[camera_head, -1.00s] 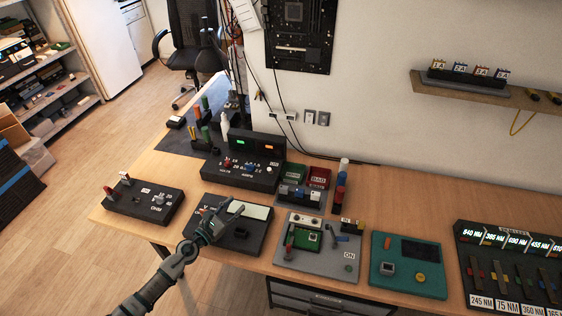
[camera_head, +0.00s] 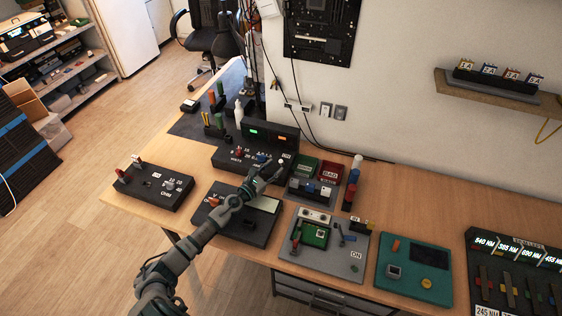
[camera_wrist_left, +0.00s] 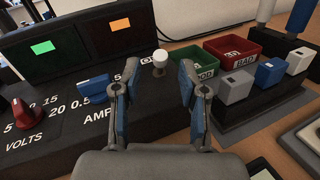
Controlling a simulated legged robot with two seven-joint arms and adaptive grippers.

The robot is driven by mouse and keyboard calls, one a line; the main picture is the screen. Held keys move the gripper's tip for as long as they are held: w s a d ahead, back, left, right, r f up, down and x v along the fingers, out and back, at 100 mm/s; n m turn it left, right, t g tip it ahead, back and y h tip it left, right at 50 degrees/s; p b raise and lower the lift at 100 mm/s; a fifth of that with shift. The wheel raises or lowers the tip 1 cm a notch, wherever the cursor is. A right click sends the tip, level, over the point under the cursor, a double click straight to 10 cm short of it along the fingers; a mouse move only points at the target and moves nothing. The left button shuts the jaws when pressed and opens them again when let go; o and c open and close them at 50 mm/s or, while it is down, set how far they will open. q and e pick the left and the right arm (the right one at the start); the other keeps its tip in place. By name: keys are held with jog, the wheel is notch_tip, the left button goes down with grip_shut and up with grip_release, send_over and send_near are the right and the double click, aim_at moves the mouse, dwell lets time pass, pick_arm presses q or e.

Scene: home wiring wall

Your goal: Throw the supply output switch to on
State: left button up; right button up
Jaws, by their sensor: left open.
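The power supply (camera_head: 228,160) is a black box on the bench with a green and an orange display, also in the left wrist view (camera_wrist_left: 60,118). It has a red volts knob (camera_wrist_left: 24,113), a blue amps knob (camera_wrist_left: 93,88) and a white-tipped output switch (camera_wrist_left: 160,60). The switch's label is partly hidden, and I cannot tell its position. My left gripper (camera_head: 268,172) is over the front right of the supply. In the left wrist view the gripper (camera_wrist_left: 159,78) is open and empty, with the white tip showing between and beyond its fingers. My right gripper is not seen.
Right of the supply are a green bin (camera_wrist_left: 194,69), a red bin (camera_wrist_left: 233,51) and a block with several coloured connectors (camera_wrist_left: 269,74). A grey board (camera_head: 345,262) and a teal device (camera_head: 404,283) are further right. A black meter box (camera_head: 153,187) is left.

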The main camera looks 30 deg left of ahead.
aim_at(281, 161)
pick_arm(q)
jog(key=w, duration=0.4)
jog(key=shift+f, duration=0.2)
jog(key=shift+w+d+r, duration=0.1)
jog(key=shift+w+d, duration=0.15)
jog(key=shift+w, duration=0.15)
jog(key=shift+d+r, duration=0.1)
jog(key=shift+d, duration=0.1)
jog(key=shift+a, duration=0.15)
grip_shut()
jog(key=shift+a, duration=0.1)
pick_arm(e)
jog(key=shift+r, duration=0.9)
